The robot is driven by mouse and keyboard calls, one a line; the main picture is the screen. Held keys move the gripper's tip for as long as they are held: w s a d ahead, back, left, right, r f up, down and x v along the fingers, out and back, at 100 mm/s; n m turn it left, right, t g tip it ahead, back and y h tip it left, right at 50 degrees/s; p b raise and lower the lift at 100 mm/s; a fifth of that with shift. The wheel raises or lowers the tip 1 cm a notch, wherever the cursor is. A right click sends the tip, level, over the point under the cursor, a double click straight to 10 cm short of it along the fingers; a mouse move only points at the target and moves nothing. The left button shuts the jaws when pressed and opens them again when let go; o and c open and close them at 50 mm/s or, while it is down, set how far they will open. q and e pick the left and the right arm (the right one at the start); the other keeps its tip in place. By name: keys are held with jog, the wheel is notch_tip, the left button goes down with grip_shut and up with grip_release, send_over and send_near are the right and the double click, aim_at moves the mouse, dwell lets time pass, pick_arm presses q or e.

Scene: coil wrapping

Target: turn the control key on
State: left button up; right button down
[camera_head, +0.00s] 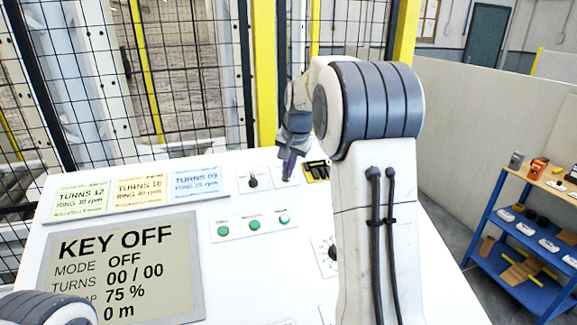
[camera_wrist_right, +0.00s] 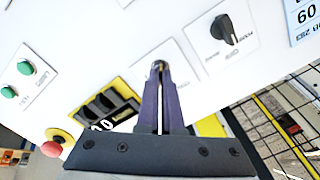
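The control panel (camera_head: 262,268) is white and slopes up before me. Its large display (camera_head: 125,268) reads KEY OFF, MODE OFF, TURNS 00 / 00. My right gripper (camera_head: 288,172) reaches down to a square plate at the panel's upper edge, right of a black selector knob (camera_head: 253,181). In the right wrist view the dark fingers (camera_wrist_right: 159,72) are nearly together, with a thin gap. A small dark, brassy piece, the control key (camera_wrist_right: 158,65), shows between their tips; most of it is hidden. My left gripper is out of view; only part of my left arm shows at lower left.
A black and yellow block (camera_head: 317,171) sits just right of the gripper. Green buttons (camera_head: 254,225) lie below. A red button (camera_wrist_right: 51,149) shows in the wrist view. A mesh fence (camera_head: 190,80) stands behind the panel; a blue shelf (camera_head: 515,250) stands at right.

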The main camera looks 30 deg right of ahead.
jog(key=m+p, duration=0.1)
jog(key=m, duration=0.4)
jog(key=shift+m, duration=0.3)
jog(key=shift+m+p, duration=0.75)
jog(key=shift+m, duration=1.35)
jog(key=c, duration=1.1)
grip_release()
jog(key=shift+o, duration=0.2)
jog(key=d+b+v, duration=0.1)
jog(key=b+v, duration=0.1)
jog(key=v, duration=0.8)
jog(key=shift+s+a+r, duration=0.2)
jog(key=shift+s+a, duration=0.15)
jog(key=shift+a, duration=0.05)
